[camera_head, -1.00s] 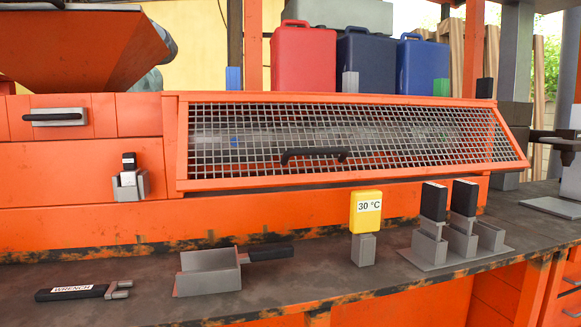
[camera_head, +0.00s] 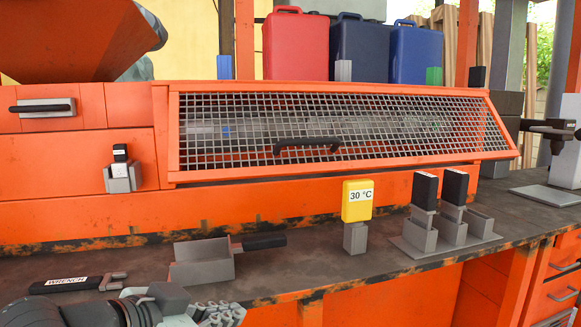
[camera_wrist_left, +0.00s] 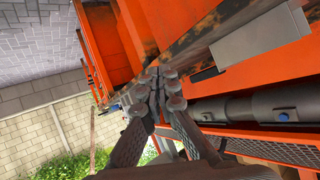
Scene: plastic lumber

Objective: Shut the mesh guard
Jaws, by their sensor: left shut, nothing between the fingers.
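The mesh guard (camera_head: 330,174) is an orange-framed grey wire panel on the front of the orange machine, with a black handle (camera_head: 307,144) low in its middle. A thin dark gap shows under its lower edge. In the left wrist view, part of the mesh (camera_wrist_left: 270,150) shows at the lower right, beside a dark pipe (camera_wrist_left: 255,107). My left gripper (camera_head: 218,313) is at the bottom left of the head view, low in front of the bench and apart from the guard. Its fingers (camera_wrist_left: 158,88) are together and empty. My right gripper is out of view.
Red and blue canisters (camera_head: 296,46) stand behind the guard. Space in front of the mesh is clear.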

